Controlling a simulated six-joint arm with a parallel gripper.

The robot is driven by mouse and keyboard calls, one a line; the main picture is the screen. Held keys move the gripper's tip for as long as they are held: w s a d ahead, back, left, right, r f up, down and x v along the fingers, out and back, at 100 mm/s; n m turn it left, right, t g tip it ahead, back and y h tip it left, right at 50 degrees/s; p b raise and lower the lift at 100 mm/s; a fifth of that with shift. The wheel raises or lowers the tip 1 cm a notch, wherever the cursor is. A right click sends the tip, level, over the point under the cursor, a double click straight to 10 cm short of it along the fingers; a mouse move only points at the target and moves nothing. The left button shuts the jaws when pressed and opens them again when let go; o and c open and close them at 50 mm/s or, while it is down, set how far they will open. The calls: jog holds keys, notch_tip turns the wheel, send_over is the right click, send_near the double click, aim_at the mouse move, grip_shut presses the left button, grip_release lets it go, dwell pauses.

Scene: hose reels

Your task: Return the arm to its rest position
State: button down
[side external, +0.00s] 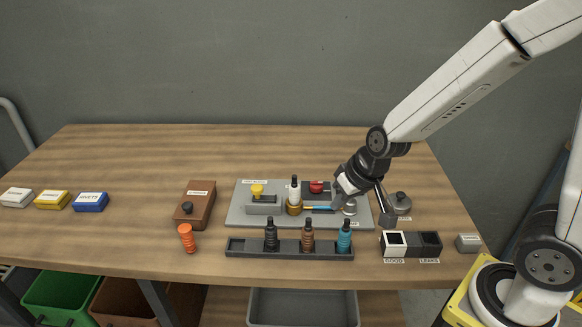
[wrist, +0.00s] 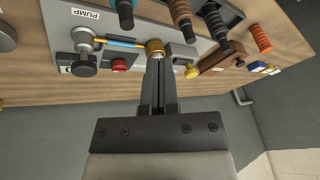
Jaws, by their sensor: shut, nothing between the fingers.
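My gripper (wrist: 158,62) is shut, its two dark fingers together with nothing between them. In the side external view it (side external: 341,189) hangs low over the right part of the grey plate (side external: 240,218), with the arm reaching in from the upper right. In the wrist view the fingertips overlap the picture of the brass collar (wrist: 154,47); I cannot tell how close they are to it. A hose piece (side external: 319,209) with a blue part lies to the right of the collar. The fingertips are hard to make out in the side external view.
A dark rack (side external: 240,248) with black, brown and blue bottles stands in front of the plate. A brown box (side external: 197,203) and an orange item (side external: 187,238) are to its left. Black and white bins (side external: 397,245) stand at right. The left table middle is clear.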

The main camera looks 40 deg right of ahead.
jog(key=s+d+f+n+g+h, duration=0.1)
jog(key=s+d, duration=0.2)
jog(key=s, duration=0.2)
jog(key=shift+s+d+n+g, duration=0.15)
jog(key=shift+s+n+g, duration=0.15)
jog(key=shift+n+g, duration=0.1)
